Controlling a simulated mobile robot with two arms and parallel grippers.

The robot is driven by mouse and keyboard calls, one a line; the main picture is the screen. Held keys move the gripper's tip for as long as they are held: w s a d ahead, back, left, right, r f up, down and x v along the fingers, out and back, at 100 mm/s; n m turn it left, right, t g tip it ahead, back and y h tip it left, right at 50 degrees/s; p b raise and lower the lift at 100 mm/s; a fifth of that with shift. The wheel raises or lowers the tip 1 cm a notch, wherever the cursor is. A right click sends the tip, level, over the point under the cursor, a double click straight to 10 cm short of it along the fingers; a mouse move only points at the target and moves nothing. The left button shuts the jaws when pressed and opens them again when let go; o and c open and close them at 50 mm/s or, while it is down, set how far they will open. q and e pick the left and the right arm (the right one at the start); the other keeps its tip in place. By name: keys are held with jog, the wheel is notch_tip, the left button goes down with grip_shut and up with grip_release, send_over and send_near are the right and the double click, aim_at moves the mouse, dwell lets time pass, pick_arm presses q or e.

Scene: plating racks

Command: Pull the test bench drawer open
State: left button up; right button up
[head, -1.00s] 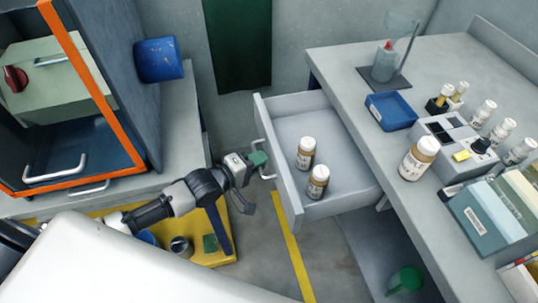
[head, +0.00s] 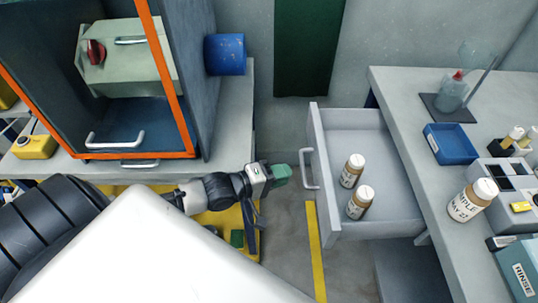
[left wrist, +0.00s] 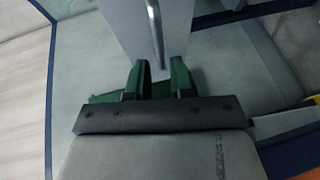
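The test bench drawer (head: 318,200) is pulled out from the grey bench (head: 420,160), with two brown bottles with white caps, (head: 352,170) and (head: 360,201), standing inside. Its pale bar handle (head: 308,170) is on the front panel, facing left. My left gripper (head: 284,175) is just left of the handle, with a small gap between them. In the left wrist view, the green fingers of my left gripper (left wrist: 158,82) are apart with nothing between them. The handle (left wrist: 155,30) is beyond the fingertips. My right gripper is not in view.
A larger sample bottle (head: 472,200), a blue tray (head: 451,144) and a flask on a stand (head: 453,92) are on the bench top. An orange-framed cabinet (head: 180,100) stands at left. Open floor with a yellow stripe (head: 316,250) lies below the drawer.

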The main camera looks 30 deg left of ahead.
pick_arm(q)
jog(key=shift+v, duration=2.15)
jog(key=shift+c, duration=0.5)
